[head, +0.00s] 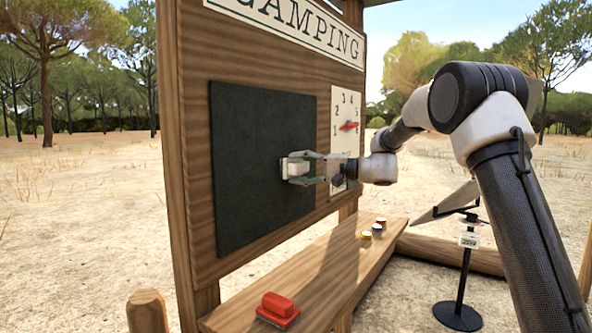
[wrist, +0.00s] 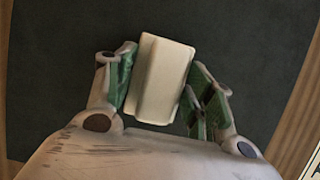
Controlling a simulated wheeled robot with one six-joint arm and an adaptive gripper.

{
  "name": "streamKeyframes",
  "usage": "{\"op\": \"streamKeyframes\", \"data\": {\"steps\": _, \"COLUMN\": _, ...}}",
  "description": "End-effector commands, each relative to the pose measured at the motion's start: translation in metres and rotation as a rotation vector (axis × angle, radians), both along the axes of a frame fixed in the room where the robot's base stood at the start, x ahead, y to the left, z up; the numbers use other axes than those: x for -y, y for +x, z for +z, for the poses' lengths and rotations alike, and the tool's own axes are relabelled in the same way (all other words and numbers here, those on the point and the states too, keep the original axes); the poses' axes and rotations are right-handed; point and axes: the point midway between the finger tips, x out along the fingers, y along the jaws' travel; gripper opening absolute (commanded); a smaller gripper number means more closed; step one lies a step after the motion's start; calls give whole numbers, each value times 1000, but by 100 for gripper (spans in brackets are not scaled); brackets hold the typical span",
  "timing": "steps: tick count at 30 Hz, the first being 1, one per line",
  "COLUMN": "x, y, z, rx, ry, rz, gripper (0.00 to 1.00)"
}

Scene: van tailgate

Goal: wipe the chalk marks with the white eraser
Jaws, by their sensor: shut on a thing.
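The white eraser (head: 296,165) is held by my gripper (head: 309,170) at the right part of the dark chalkboard (head: 250,150). In the wrist view the eraser (wrist: 160,80) sits between the two green-padded fingers of my gripper (wrist: 158,88), with the board (wrist: 60,50) filling the background. The eraser looks to be at or very near the board's surface; exact contact cannot be told. No chalk marks can be made out on the visible board; the eraser and gripper hide a small part of it.
A red eraser-like block (head: 278,308) lies on the wooden ledge (head: 320,270) below the board. A number dial with a red pointer (head: 348,126) is right of the board. A black stand (head: 462,270) is on the right.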

Motion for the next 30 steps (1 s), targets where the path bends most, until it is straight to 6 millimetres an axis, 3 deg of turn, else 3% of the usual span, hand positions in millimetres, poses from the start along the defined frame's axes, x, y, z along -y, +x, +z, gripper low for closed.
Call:
{"op": "streamKeyframes", "data": {"steps": 9, "x": 18, "y": 21, "z": 0, "rx": 0, "ry": 0, "rz": -1, "gripper": 34}}
{"op": "streamKeyframes", "data": {"steps": 14, "x": 17, "y": 24, "z": 0, "rx": 0, "ry": 0, "rz": 1, "gripper": 34}}
{"op": "streamKeyframes", "data": {"steps": 28, "x": -6, "y": 0, "z": 0, "rx": -1, "ry": 0, "rz": 3, "gripper": 34}}
{"op": "streamKeyframes", "data": {"steps": 30, "x": -8, "y": -2, "z": 0, "rx": -1, "ry": 1, "rz": 3, "gripper": 31}}
